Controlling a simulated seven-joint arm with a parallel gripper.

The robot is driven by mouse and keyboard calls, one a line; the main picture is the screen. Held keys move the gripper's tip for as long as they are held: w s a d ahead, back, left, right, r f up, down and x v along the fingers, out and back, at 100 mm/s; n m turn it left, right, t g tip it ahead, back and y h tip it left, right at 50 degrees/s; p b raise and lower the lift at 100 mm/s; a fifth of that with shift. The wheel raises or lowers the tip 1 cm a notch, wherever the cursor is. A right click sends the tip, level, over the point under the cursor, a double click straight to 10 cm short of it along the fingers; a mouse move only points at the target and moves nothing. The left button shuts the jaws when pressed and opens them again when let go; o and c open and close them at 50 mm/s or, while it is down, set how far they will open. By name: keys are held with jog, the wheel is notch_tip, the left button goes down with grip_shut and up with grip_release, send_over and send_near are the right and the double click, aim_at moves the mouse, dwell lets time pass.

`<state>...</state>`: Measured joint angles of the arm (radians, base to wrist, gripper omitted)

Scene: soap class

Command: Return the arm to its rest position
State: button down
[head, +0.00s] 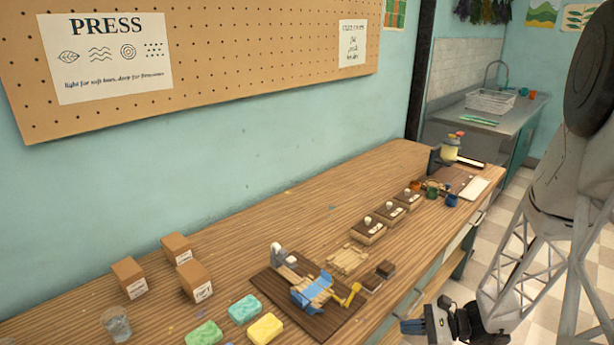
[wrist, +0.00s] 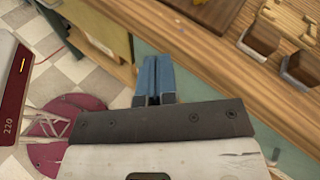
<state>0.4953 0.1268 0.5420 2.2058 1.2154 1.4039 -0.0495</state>
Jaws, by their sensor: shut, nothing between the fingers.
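My gripper (head: 412,327) shows at the bottom of the head view, in front of the wooden bench's (head: 330,205) front edge and clear of it. In the wrist view my gripper (wrist: 153,72) has its two blue fingers together with nothing between them. It hangs over the gap between the bench front and the checkered floor. My arm comes in from the right side of the head view.
A dark board (head: 327,327) with a blue and yellow device stands near the bench front. Soap bars (head: 244,309), cardboard boxes (head: 127,277) and a glass (head: 117,324) are at the left. Stamps (head: 369,229) and small pots stand farther right.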

jog(key=s+a+r+n+h, duration=0.3)
jog(key=s+r+n+h, duration=0.4)
jog(key=r, duration=0.7)
jog(key=s+a+r+n+h, duration=0.3)
jog(key=s+r+n+h, duration=0.5)
jog(key=s+r, duration=0.3)
jog(key=shift+a+r+n, duration=0.35)
jog(key=shift+r+n, duration=0.35)
jog(key=shift+r, duration=0.8)
dwell(4.0)
